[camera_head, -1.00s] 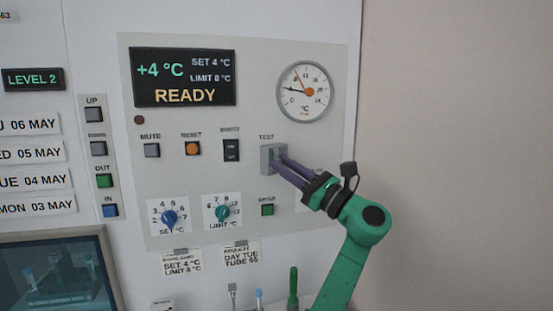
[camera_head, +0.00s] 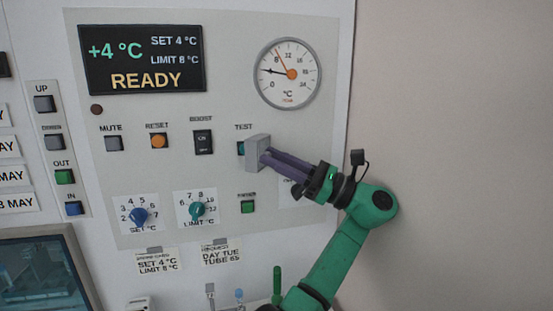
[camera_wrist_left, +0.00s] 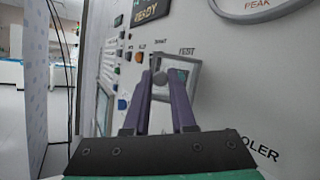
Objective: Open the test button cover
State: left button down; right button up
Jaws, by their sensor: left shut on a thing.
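The test button cover (camera_head: 256,152) is a light grey box lid under the TEST label. It stands swung out from the panel, and part of the teal test button (camera_head: 241,148) shows at its left. My left gripper (camera_head: 268,158) has its purple fingers shut on the cover from the right. My right gripper is in neither view.
The panel carries a round temperature gauge (camera_head: 288,73) above, a BOOST switch (camera_head: 203,142) to the left and a green button (camera_head: 248,207) below the cover. Dials (camera_head: 197,210) sit lower left. The wall on the right is bare.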

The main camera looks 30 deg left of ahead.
pick_arm(q)
jog(key=shift+f, duration=0.1)
jog(key=c, duration=0.7)
grip_release()
jog(key=shift+a, duration=0.1)
jog(key=shift+c, duration=0.2)
notch_tip(320, 180, up, 20)
jog(key=shift+p, duration=0.5)
jog(key=shift+w, duration=0.1)
